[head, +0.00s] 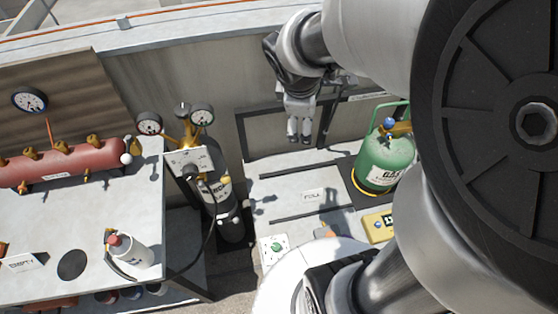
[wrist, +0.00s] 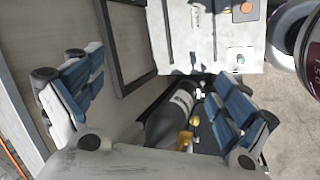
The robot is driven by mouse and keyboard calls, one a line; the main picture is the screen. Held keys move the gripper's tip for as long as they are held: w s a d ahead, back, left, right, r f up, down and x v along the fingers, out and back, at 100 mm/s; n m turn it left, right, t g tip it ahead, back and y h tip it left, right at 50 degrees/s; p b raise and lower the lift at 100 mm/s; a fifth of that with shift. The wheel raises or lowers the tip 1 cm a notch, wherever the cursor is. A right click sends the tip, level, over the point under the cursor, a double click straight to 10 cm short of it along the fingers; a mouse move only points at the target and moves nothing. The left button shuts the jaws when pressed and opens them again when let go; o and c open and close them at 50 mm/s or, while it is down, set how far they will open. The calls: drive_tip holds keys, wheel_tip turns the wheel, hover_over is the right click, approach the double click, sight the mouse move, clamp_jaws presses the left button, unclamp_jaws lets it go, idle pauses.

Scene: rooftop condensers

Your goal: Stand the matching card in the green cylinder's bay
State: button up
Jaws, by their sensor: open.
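The green cylinder (head: 385,165) stands upright on a dark patch at the right of a pale platform (head: 290,185). My arm partly hides its right side. A small white card reading "FULL" (head: 313,195) is on the platform left of it, between two black rails. Another white card, seeming to read "EMPTY" (head: 22,263), is on the left table. My gripper (head: 299,139) hangs above the platform's back, left of the green cylinder. In the wrist view its blue-padded fingers (wrist: 158,105) are wide apart with nothing held between them.
A dark cylinder (head: 230,205) with gauges and a hose stands between table and platform; it also shows in the wrist view (wrist: 168,118). The left table (head: 75,215) holds a red manifold (head: 65,163) and a white bottle (head: 130,250). A yellow device (head: 378,226) is at front right.

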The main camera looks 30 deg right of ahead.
drive_tip(key=s+a+r+m+y, duration=0.1)
drive_tip(key=s+a+r+m, duration=0.1)
drive_tip(key=s+a+m, duration=0.3)
drive_tip(key=s+a+r+m+t+y, duration=0.1)
drive_tip(key=s+a+r+m+y, duration=0.1)
drive_tip(key=s+a+m, duration=0.3)
drive_tip(key=s+a+r, duration=0.1)
drive_tip(key=s+a, duration=0.2)
drive_tip(key=s, duration=0.2)
drive_tip(key=shift+a+r+y, duration=0.3)
drive_tip(key=shift+w, duration=0.1)
drive_tip(key=shift+c, duration=0.3)
